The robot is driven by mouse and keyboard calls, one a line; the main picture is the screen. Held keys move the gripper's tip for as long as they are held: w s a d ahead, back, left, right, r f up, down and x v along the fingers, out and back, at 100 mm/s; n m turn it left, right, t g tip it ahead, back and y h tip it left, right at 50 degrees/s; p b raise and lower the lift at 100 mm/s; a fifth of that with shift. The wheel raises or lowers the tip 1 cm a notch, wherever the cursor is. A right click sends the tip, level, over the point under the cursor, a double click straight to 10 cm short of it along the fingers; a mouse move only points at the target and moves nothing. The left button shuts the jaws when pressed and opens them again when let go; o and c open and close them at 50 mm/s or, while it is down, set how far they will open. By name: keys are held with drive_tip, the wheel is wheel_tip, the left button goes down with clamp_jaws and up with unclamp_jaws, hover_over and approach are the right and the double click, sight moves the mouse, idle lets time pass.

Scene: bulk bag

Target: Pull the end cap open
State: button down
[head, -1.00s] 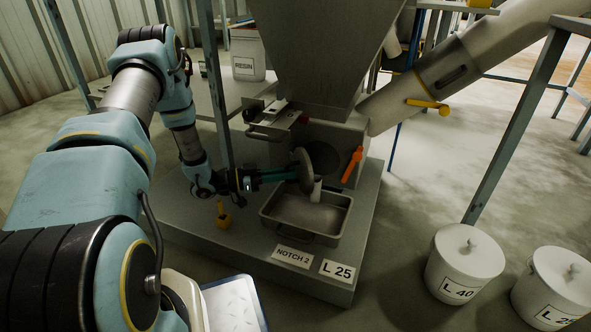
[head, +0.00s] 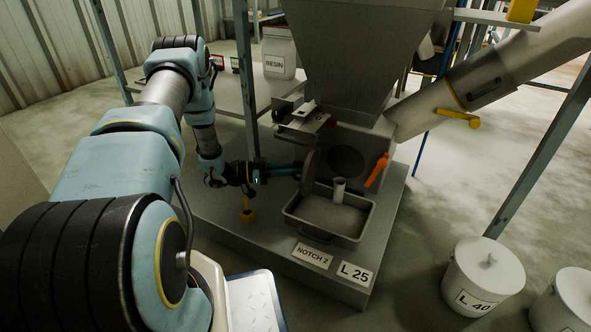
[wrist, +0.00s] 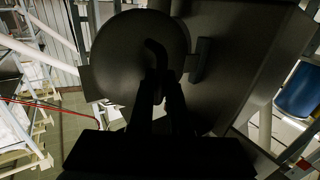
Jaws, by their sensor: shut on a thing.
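The end cap (head: 309,169) is a dark round disc, seen nearly edge-on in the head view. It stands swung out to the left of the round dark opening (head: 346,161) in the grey housing below the hopper. In the wrist view the cap (wrist: 122,42) is a broad dark disc with a bent handle (wrist: 154,47) in front of it. My gripper (head: 298,169) is shut on that handle; its fingers also show in the wrist view (wrist: 160,85). The exact finger contact is too dark to see.
A grey tray (head: 297,229) of pale material sits below the opening, with a short light cylinder (head: 339,188) standing in it. An orange lever (head: 377,170) is right of the opening.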

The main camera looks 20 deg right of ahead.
drive_tip(key=shift+d+r, duration=0.1)
drive_tip(key=shift+d, duration=0.05)
drive_tip(key=c, duration=0.9)
unclamp_jaws()
drive_tip(key=a+p, duration=0.1)
drive_tip(key=a, duration=0.2)
drive_tip(key=w+a+p, duration=0.1)
drive_tip(key=a, duration=0.3)
drive_tip(key=a+p, duration=0.1)
drive_tip(key=a, duration=0.2)
drive_tip(key=shift+w+a, duration=0.4)
